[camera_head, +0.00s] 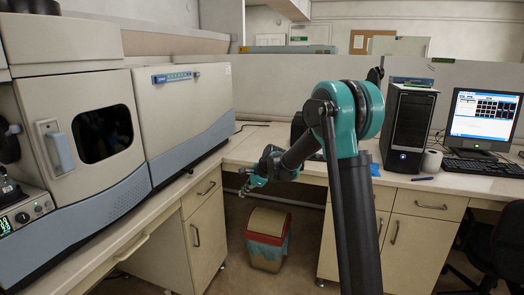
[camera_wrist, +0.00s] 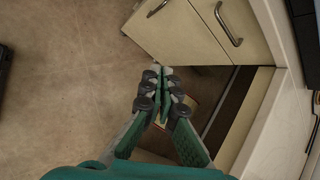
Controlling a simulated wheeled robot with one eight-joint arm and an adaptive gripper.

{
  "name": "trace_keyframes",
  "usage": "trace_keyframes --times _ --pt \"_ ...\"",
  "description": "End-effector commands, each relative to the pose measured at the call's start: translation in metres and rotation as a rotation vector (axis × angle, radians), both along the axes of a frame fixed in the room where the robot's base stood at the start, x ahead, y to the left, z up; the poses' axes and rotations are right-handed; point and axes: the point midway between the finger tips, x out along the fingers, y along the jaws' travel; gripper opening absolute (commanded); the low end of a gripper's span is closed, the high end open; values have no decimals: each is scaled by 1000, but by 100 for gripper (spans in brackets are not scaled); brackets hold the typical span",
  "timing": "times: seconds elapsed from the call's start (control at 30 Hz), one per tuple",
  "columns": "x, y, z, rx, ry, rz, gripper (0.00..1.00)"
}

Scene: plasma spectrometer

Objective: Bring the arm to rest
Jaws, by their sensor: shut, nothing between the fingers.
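My gripper (camera_head: 247,180) hangs in the head view near the inner corner of the benches, in front of the cabinets and above the floor. My arm rises in the middle of that view and bends down toward the left. In the wrist view the two green fingers of my gripper (camera_wrist: 162,80) meet at their tips, shut with nothing between them. The gripper touches nothing that I can make out. Below it, a waste bin (camera_head: 268,238) with a beige and red top stands on the floor; the fingers partly cover it in the wrist view.
The large white and blue spectrometer (camera_head: 80,130) stands on the left bench. A black computer tower (camera_head: 408,130), a lit monitor (camera_head: 483,118) and a keyboard (camera_head: 483,167) stand on the right bench. Cabinets with handles (camera_wrist: 180,30) are close to the gripper. Open floor (camera_wrist: 60,90) lies left in the wrist view.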

Motion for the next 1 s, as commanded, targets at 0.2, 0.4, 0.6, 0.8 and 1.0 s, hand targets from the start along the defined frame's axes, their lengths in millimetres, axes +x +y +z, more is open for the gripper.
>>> trace_keyframes --times 0.2,0.4,0.6,0.8,1.0 --pt "-73 -82 10 -212 -165 221 0" --pt "-147 -148 5 -412 -282 447 0" --pt "-228 -205 -11 -607 -359 689 0" --pt "-308 -251 -36 -781 -398 939 0" --pt "-359 -277 -58 -883 -404 1115 0"
